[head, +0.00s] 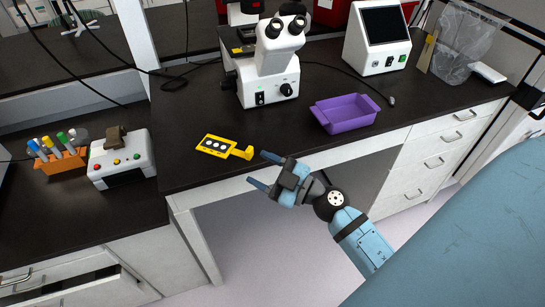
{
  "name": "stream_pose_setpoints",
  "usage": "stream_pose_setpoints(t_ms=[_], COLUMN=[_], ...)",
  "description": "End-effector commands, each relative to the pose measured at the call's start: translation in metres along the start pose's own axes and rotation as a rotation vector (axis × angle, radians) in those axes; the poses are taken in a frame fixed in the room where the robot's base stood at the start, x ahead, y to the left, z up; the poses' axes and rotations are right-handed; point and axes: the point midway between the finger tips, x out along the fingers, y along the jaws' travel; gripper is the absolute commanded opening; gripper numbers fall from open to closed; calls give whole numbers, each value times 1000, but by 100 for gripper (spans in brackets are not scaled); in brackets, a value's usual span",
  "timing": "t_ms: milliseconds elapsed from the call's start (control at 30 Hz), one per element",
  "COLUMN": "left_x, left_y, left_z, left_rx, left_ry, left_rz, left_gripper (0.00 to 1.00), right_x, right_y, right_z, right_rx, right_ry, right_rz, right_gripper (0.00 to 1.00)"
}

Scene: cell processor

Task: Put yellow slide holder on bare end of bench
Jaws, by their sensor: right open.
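The yellow slide holder (217,146) lies flat on the dark bench top (190,170), near its front edge and left of centre. It has a dark face with several pale round spots, and a yellow handle tab reaches to the right. My right gripper (259,170) is open and empty, its fingers pointing left just past the handle end, at the bench's front edge. It looks close to the handle; I cannot tell whether it touches. My left gripper is not in view.
A white microscope (275,60) stands behind the holder. A purple tray (345,112) sits to the right, with a white screen device (378,38) behind it. On the lower left bench are a white button box (122,160) and an orange marker rack (60,162). Cables cross the back.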

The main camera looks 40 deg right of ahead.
Motion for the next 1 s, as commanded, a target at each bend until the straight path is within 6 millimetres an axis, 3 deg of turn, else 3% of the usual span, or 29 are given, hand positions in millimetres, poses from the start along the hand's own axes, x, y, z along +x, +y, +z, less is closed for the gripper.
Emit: stream_pose_setpoints(t_ms=[167, 267, 400, 500, 600, 700, 1000], left_x=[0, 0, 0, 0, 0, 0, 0], left_y=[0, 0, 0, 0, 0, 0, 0], left_z=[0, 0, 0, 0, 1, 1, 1], left_rx=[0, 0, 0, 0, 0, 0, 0], left_ry=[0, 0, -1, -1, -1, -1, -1], left_rz=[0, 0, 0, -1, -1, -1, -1], left_gripper=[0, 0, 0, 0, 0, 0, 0], right_x=[-16, -31, -60, -81, -97, -106, -109], right_y=[-21, -44, -97, -138, -170, -188, -193], right_z=[33, 66, 113, 135, 146, 150, 151], right_rx=[149, 239, 362, 430, 477, 503, 511], right_ry=[-62, -199, -447, -598, -696, -745, -760], right_rz=[186, 244, 219, 145, 69, 20, 3], right_gripper=[56, 56, 56, 56, 56, 56, 56])
